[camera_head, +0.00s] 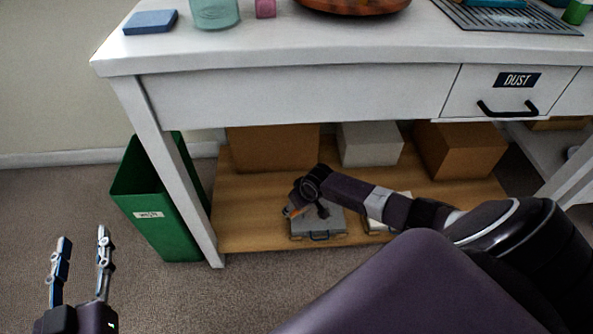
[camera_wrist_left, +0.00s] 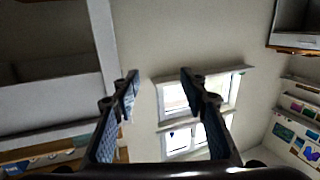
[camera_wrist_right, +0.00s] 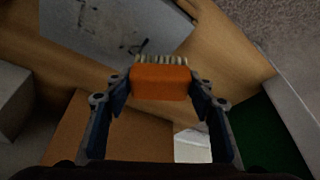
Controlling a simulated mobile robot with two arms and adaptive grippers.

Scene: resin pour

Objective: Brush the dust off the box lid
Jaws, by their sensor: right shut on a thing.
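The grey box (camera_head: 318,229) with a dark front handle lies on the low wooden shelf. Its lid (camera_wrist_right: 105,30) fills the upper left of the right wrist view and bears dark specks and smudges. The pale bristles point away from the gripper, towards the lid's edge. I cannot tell whether they touch it. My left gripper (camera_head: 80,250) is open and empty, low at the left of the head view.
The white table (camera_head: 300,94) with a drawer (camera_head: 510,96) labelled DUST stands over the shelf (camera_head: 255,228). Cardboard boxes (camera_head: 272,148) and a pale box (camera_head: 370,145) sit at the shelf's back. A green bin (camera_head: 150,190) stands left, beside the table leg (camera_head: 172,165).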

